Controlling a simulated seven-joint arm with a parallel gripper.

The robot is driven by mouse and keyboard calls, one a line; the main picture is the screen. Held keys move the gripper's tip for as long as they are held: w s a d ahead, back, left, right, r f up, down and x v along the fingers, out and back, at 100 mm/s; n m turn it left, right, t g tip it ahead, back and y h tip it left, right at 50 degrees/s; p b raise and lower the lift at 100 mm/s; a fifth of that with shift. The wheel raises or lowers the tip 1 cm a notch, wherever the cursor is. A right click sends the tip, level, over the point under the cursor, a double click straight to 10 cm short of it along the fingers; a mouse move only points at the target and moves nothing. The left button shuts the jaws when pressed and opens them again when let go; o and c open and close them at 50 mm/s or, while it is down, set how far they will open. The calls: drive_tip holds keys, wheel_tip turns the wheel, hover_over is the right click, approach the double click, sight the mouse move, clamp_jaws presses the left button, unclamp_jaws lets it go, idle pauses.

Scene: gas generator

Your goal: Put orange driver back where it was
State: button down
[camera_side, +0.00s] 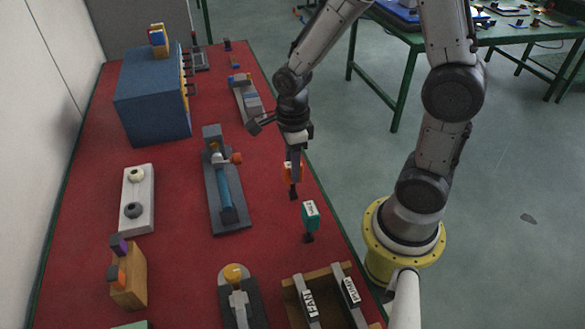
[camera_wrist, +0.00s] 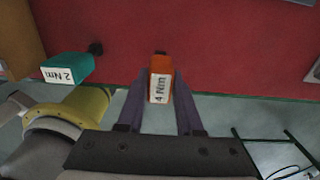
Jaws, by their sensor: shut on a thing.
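The orange driver (camera_side: 292,172) is in my gripper (camera_side: 293,160), hanging upright above the right edge of the red tabletop. Its dark tip points down. In the wrist view the orange driver (camera_wrist: 161,80) sits between the two fingers of my gripper (camera_wrist: 160,100), and its white label reads "4 Nm". My gripper is shut on it. A teal driver (camera_side: 310,216) stands on the red table nearer the camera, and it also shows in the wrist view (camera_wrist: 68,68) with a "2 Nm" label. I cannot tell whether the orange driver's tip touches the table.
A wooden tray (camera_side: 291,300) with labelled pieces lies at the front right. A grey fixture with a blue cylinder (camera_side: 226,190) lies left of my gripper. A blue box (camera_side: 150,100) stands at the back left. Red table (camera_side: 180,265) is bare between several fixtures.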

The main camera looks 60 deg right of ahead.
drive_tip(key=shift+f, duration=0.4)
drive_tip(key=shift+f, duration=0.1)
drive_tip(key=shift+f, duration=0.1)
drive_tip(key=c, duration=0.6)
unclamp_jaws()
drive_tip(key=shift+o, duration=0.2)
